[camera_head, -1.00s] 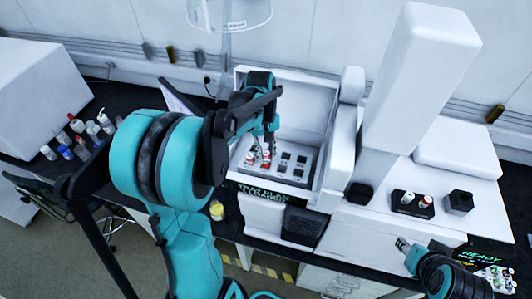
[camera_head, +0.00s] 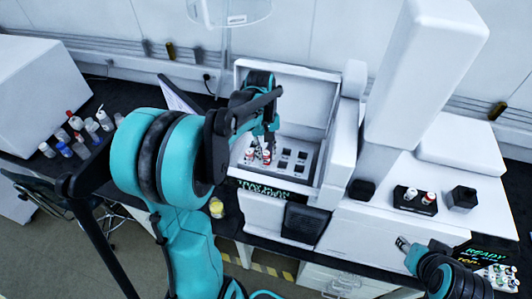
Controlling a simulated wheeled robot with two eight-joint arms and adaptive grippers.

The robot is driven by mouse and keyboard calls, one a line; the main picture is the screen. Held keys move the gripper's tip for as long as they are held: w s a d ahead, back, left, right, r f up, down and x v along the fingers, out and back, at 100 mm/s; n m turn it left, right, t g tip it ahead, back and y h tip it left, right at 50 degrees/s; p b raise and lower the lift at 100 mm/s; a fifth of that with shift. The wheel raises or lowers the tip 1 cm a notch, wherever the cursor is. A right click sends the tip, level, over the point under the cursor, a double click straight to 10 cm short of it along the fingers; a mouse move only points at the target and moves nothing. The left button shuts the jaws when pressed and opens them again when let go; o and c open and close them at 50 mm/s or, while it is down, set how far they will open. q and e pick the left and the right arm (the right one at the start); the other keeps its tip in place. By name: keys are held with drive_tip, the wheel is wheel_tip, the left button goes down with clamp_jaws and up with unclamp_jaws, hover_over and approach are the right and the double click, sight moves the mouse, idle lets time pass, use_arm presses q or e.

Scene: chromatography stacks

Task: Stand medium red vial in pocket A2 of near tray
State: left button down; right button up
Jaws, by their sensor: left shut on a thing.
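The tray (camera_head: 307,172) is a grey plate with dark square pockets inside the open white bay. Small vials with red and white parts stand at its left side, one at the far left (camera_head: 249,154) and one just under my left gripper (camera_head: 267,146). My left gripper reaches down into the bay and is shut on the red vial (camera_head: 266,157), which is upright at the tray. The fingertips partly cover it, and I cannot tell whether its base is seated in a pocket. My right gripper (camera_head: 402,243) is at the lower right, away from the tray; its fingers are too small to judge.
The bay's white walls (camera_head: 335,135) stand close around the tray. A black block (camera_head: 428,208) with two capped vials and a dark hexagonal holder (camera_head: 462,198) sit on the right. Several bottles (camera_head: 92,126) stand on the left bench.

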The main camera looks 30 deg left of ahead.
use_arm(q)
drive_tip(key=shift+f, duration=0.4)
drive_tip(key=c, duration=1.3)
unclamp_jaws()
drive_tip(key=shift+o, duration=0.6)
drive_tip(key=o, duration=0.3)
drive_tip(key=shift+r, duration=0.1)
drive_tip(key=shift+r+p, duration=2.1)
drive_tip(key=shift+r, duration=1.35)
